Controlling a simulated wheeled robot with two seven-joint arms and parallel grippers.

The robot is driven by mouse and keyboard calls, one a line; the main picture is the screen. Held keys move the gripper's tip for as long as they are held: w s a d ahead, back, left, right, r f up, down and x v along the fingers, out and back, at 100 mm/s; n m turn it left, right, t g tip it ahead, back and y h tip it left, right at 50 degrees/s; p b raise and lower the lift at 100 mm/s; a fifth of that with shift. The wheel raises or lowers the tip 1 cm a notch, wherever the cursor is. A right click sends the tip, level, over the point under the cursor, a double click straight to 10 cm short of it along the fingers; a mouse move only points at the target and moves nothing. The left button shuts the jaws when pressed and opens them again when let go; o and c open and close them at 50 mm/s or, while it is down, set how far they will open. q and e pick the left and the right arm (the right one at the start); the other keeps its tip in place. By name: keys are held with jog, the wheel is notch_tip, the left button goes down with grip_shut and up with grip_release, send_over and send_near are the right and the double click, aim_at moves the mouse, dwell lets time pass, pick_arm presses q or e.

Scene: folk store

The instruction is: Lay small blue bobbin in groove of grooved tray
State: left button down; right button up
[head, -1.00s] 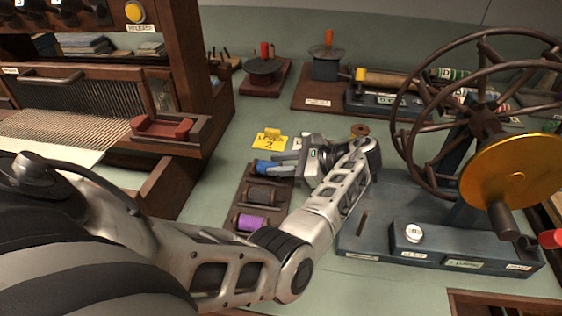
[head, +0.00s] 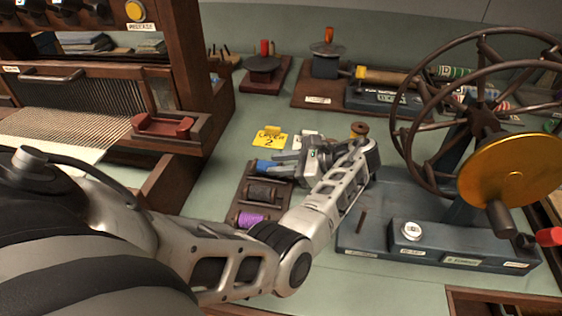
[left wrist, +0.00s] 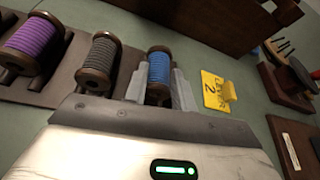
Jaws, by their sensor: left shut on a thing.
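The small blue bobbin (head: 265,166) is at the far end of the dark brown grooved tray (head: 239,198), beyond a grey bobbin (head: 262,193) and a purple bobbin (head: 250,220). My left gripper (head: 279,163) reaches it from the right and is shut on it. In the left wrist view the blue bobbin (left wrist: 159,70) sits between the two fingers (left wrist: 158,88), its axis roughly in line with the other bobbins. I cannot tell whether it touches the groove, since the fingers and palm hide its underside. My right gripper is not in view.
A wooden loom (head: 170,130) is on the left. A spinning wheel on a blue-grey base (head: 430,235) is on the right.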

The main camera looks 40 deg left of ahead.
pick_arm(q)
jog(key=c, duration=1.1)
grip_release()
